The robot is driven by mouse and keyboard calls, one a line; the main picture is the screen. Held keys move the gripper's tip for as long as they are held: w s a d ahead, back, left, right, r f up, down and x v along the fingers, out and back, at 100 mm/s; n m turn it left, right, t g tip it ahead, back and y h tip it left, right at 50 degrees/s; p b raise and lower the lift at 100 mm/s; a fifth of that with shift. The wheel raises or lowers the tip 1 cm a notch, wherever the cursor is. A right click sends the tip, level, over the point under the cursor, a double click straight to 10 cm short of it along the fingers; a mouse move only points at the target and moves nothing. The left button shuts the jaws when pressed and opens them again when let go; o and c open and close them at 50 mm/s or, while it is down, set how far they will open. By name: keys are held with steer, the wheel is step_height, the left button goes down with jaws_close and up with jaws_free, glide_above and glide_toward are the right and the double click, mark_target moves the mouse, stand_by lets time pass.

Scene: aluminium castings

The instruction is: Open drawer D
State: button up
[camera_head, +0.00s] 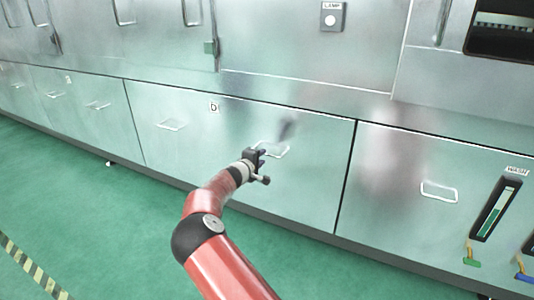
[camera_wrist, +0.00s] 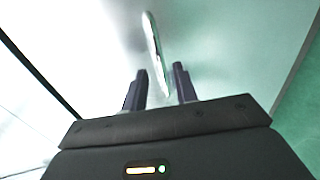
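The wide drawer front (camera_head: 200,150) with a small label (camera_head: 213,106), which reads like a "b" or "D", is shut and flush in the lower row. It has two pale handles, a left handle (camera_head: 170,125) and a right handle (camera_head: 275,149). My gripper (camera_head: 262,156) is at the right handle and partly covers it. In the wrist view, my gripper (camera_wrist: 160,85) has its two dark fingers apart. The near end of the handle (camera_wrist: 155,55) lies between them, with a narrow gap showing on each side.
To the right is another shut front with a handle (camera_head: 439,191) and a gauge marked WASH (camera_head: 496,208). A drawer labelled like "a" (camera_head: 75,95) is at the left. A lamp switch (camera_head: 333,17) is above. The green floor (camera_head: 100,200) in front is clear.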

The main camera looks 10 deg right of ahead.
mark_target(267, 155)
steer(key=shift+p+x, duration=0.45)
steer(key=shift+x, duration=2.15)
jaws_close()
